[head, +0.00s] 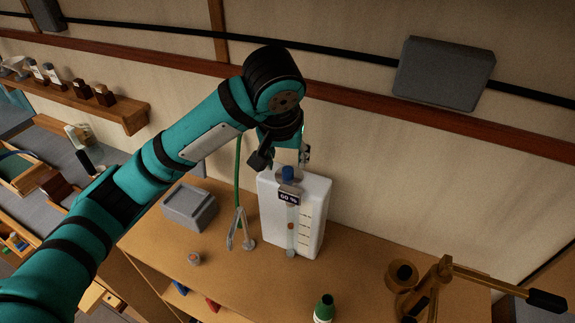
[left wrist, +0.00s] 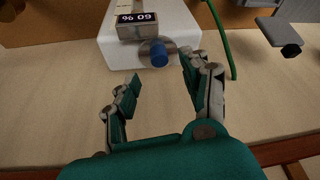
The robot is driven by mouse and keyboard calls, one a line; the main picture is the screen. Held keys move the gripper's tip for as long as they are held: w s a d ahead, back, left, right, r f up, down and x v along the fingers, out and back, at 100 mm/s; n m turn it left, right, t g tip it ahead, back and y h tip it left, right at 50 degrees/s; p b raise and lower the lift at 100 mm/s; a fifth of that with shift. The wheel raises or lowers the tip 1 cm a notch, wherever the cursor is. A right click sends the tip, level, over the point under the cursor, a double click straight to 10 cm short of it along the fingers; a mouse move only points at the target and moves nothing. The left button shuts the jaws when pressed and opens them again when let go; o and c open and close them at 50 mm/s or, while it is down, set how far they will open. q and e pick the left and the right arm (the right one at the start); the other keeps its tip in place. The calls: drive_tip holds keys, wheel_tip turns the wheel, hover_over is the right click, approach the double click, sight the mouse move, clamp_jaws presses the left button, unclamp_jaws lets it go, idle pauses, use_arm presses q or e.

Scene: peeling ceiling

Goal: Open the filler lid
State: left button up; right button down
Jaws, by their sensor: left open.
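A white tank (head: 312,215) with a scale and a "60 %" display stands upright on the wooden bench against the wall. On its top sits a round grey lid with a blue knob (head: 288,173); the blue knob also shows in the left wrist view (left wrist: 159,55). The lid looks closed. My left gripper (head: 285,157) is above the tank top, pointing down. In the left wrist view its two fingers (left wrist: 161,72) are spread, empty, with the knob between and slightly beyond the tips. I cannot tell whether a finger touches it. My right gripper is not in view.
A green hose (head: 238,165) hangs left of the tank, near a metal stand (head: 241,232). A grey box (head: 188,207) stands further left. A green-capped bottle (head: 324,308) and a brass device with a long handle (head: 435,285) are in front and right. A grey box (head: 444,73) hangs on the wall.

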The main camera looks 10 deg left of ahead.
sight(288, 170)
use_arm(q)
drive_tip(key=shift+x, duration=2.75)
clamp_jaws()
